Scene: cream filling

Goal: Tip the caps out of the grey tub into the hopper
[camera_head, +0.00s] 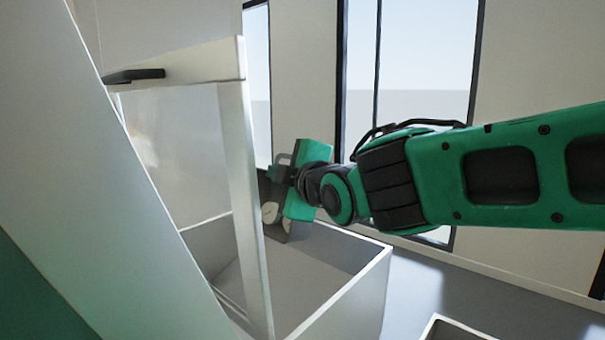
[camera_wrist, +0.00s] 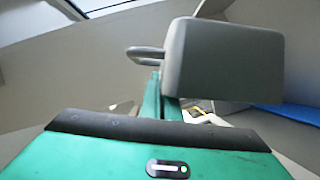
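The grey tub (camera_head: 273,192) is at my gripper (camera_head: 290,182), raised over the open white bin that looks like the hopper (camera_head: 372,285). The tub looks tilted, and pale round caps (camera_head: 270,212) show at its lower side. In the wrist view the tub (camera_wrist: 225,62) fills the upper middle, with a looped handle (camera_wrist: 146,54) on its left. The green fingers (camera_wrist: 163,100) reach up to the tub and appear shut on its edge or a handle; the exact contact is hidden. The inside of the tub is mostly hidden.
A white-framed clear panel (camera_head: 250,200) with a black handle (camera_head: 133,75) stands just left of my gripper, partly in front of the bin. Another pale open box (camera_head: 450,330) shows at the bottom edge. Tall windows (camera_head: 410,60) are behind.

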